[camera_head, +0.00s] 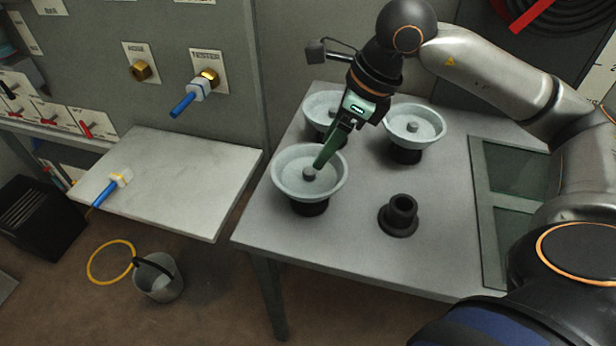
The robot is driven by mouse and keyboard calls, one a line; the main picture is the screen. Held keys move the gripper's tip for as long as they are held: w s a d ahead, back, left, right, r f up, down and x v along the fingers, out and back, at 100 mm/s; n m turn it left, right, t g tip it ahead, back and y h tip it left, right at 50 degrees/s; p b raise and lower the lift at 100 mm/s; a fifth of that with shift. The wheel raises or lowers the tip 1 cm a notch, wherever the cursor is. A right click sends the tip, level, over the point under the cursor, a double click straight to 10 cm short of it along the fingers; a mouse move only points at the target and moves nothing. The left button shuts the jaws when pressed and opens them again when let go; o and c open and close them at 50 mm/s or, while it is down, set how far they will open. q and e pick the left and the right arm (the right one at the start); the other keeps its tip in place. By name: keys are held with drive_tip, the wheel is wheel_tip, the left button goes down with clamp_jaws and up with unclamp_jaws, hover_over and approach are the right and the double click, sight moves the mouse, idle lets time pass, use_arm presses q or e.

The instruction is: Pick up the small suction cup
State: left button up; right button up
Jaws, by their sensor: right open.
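Three pale, round dish-shaped cups, each with a small grey knob in the middle, sit on black stands on the grey table. One is at the front left (290,186), one behind it (314,106), and one at the back right (428,130). I cannot tell surely which is the small suction cup. My right gripper (319,166) has green fingers and reaches down from the upper right. Its tips are at the front-left cup's knob (309,174); whether they touch it I cannot tell. The gripper partly hides the back-left cup. My left gripper is out of view.
A short black hollow stand (400,215) is empty on the grey table (345,256). A white shelf (175,185) with a blue-handled tool (108,190) is at left. A bucket (160,284) and yellow ring (91,269) are on the floor. The table's front middle is clear.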

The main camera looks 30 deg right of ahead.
sight(310, 170)
drive_tip(key=x, duration=0.7)
drive_tip(key=shift+w+d, duration=0.15)
drive_tip(key=shift+d, duration=0.2)
drive_tip(key=shift+r, duration=0.1)
clamp_jaws()
